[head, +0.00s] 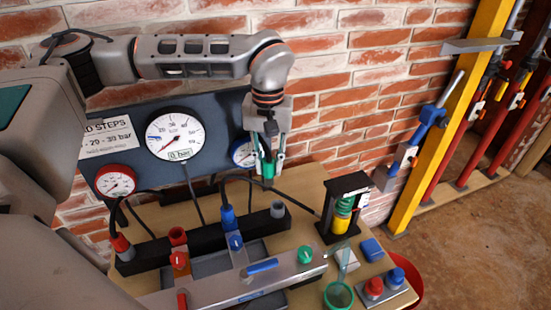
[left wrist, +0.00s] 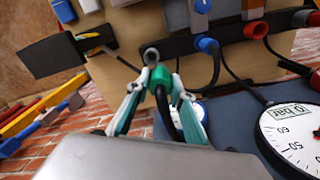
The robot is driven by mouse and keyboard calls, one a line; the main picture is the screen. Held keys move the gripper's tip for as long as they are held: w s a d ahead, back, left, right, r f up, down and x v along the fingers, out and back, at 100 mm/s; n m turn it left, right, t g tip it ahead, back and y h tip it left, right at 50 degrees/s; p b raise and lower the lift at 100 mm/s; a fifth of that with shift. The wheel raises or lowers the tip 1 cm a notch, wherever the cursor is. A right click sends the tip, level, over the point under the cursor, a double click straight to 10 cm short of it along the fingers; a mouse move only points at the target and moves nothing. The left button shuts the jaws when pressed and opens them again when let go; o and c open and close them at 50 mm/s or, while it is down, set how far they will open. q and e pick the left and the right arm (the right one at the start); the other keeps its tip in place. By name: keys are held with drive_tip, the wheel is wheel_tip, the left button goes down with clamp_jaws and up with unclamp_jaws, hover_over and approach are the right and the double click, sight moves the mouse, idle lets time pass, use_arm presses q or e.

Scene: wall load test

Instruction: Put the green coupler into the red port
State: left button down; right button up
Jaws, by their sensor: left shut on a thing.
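My left gripper (head: 268,158) comes down from above and is shut on the green coupler (head: 268,168). It holds the coupler in the air in front of the blue gauge. The left wrist view also shows the green coupler (left wrist: 160,77) between the fingers, with a dark hose behind it. The red port (head: 178,236) is on the black bar at left, well away from the gripper, and looks empty in the head view. A blue coupler (head: 228,215) sits on the bar between them. A grey port (head: 277,208) is at the bar's right end. My right gripper is not in view.
A red coupler (head: 122,243) with a black hose stands left of the red port. Hoses arch over the bar. A large gauge (head: 175,135) is on the dark panel. A black stand with a green coil (head: 343,208) and a green cup (head: 338,295) are at right.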

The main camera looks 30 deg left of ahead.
use_arm(q)
drive_tip(key=s+a+p, duration=0.3)
drive_tip(key=s+a, duration=0.2)
drive_tip(key=shift+s, duration=0.4)
idle(0.3)
drive_tip(key=shift+a, duration=0.15)
drive_tip(key=s+a, duration=0.6)
drive_tip(key=s, duration=0.1)
drive_tip(key=shift+s+a+p, duration=0.25)
drive_tip(key=shift+p, duration=0.1)
idle(0.6)
drive_tip(key=s+a, duration=0.5)
drive_tip(key=s, duration=0.1)
drive_tip(key=shift+a, duration=0.2)
idle(0.7)
wheel_tip(320, 180, down, 6)
drive_tip(key=b, duration=0.3)
drive_tip(key=shift+f+b, duration=0.25)
drive_tip(key=shift+b, duration=0.15)
idle(0.6)
drive_tip(key=shift+f, duration=0.3)
idle(0.4)
